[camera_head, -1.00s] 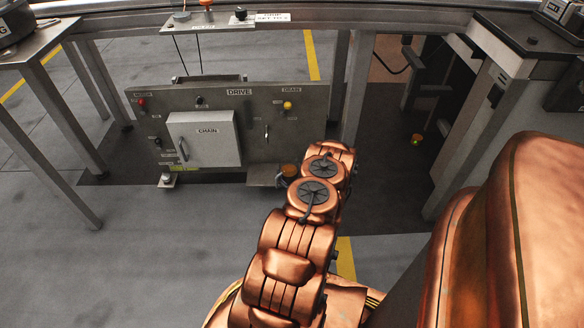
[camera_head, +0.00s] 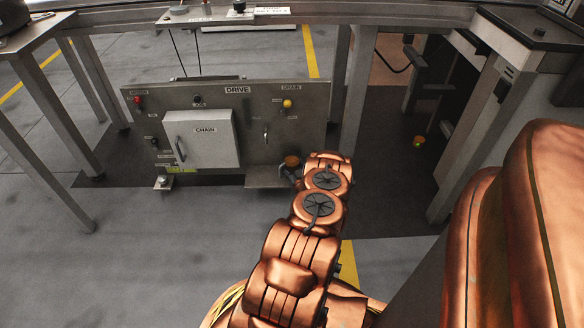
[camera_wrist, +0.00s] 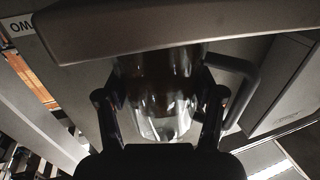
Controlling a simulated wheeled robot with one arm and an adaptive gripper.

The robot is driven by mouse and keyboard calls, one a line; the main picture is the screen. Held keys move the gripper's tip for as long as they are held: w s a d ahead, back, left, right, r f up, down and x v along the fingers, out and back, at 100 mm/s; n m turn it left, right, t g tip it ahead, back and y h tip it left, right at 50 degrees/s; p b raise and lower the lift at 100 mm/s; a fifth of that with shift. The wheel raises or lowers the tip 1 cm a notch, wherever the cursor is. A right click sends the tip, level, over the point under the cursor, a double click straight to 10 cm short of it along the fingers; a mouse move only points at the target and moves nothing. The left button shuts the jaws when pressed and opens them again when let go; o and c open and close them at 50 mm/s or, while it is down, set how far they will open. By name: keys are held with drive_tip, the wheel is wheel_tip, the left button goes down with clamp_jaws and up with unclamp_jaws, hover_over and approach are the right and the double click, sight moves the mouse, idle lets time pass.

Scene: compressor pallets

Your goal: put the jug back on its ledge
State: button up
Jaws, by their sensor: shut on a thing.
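The jug (camera_wrist: 160,112) fills the middle of the wrist view, with clear glass walls, dark brown contents and a dark handle (camera_wrist: 246,90) on the right. My gripper (camera_wrist: 160,96) has one dark finger on each side of it and is shut on it. In the head view the jug's orange-brown top (camera_head: 292,161) shows just beyond the end of my arm, which hides much of it and of the gripper. The grey ledge (camera_head: 262,178) juts from the foot of the DRIVE panel, just left of the jug. I cannot tell whether they touch.
The DRIVE panel (camera_head: 262,112) carries a CHAIN box (camera_head: 203,140), a yellow knob (camera_head: 287,103) and a small handle (camera_head: 266,134). A grey bar (camera_wrist: 150,32) crosses the top of the wrist view close to the jug. The floor in front of the panel is clear.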

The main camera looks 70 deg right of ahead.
drive_tip(key=shift+f, duration=0.15)
drive_tip(key=o, duration=1.3)
drive_tip(key=shift+s+a+r+p, duration=0.2)
drive_tip(key=shift+s+a+p, duration=0.05)
drive_tip(key=shift+p, duration=0.05)
drive_tip(key=p+v, duration=0.4)
drive_tip(key=v, duration=0.7)
drive_tip(key=shift+s+a, duration=0.15)
